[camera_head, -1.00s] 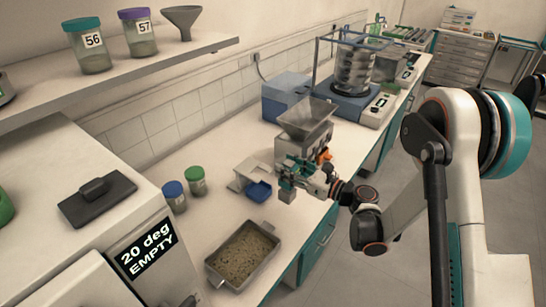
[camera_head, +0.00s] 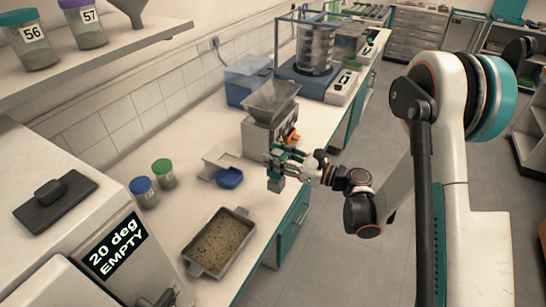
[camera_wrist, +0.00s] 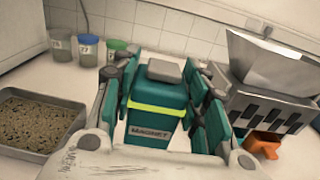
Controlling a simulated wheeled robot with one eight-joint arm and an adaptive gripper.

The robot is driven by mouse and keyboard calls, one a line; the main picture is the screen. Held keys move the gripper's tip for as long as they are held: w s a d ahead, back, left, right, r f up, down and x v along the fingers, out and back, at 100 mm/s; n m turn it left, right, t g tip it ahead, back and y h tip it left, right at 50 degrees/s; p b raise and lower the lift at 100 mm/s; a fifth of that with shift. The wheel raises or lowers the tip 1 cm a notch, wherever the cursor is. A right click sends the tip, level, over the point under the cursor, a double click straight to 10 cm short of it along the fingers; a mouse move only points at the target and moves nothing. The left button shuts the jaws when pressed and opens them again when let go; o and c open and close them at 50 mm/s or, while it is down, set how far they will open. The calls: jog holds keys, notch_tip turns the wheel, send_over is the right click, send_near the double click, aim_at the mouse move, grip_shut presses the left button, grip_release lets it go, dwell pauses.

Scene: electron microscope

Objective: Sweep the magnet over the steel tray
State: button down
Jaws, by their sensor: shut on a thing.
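The steel tray (camera_head: 219,243) lies on the bench near its front edge and holds a layer of brown-grey granular material. It also shows at the left of the wrist view (camera_wrist: 38,122). The magnet (camera_wrist: 155,110) is a teal block with a yellow-green band, a grey end and a "MAGNET" label. My gripper (camera_head: 281,166) is shut on the magnet, with fingers on both sides of it in the wrist view. In the head view the magnet hangs right of and beyond the tray, near the bench edge by the hopper machine, apart from the tray.
A machine with a metal hopper (camera_head: 271,97) stands close behind my gripper. Blue-lidded (camera_head: 144,192) and green-lidded (camera_head: 164,173) jars stand near the wall. A box marked "20 deg EMPTY" (camera_head: 115,245) borders the tray's left.

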jog(key=shift+b+v, duration=1.3)
jog(key=shift+v, duration=2.15)
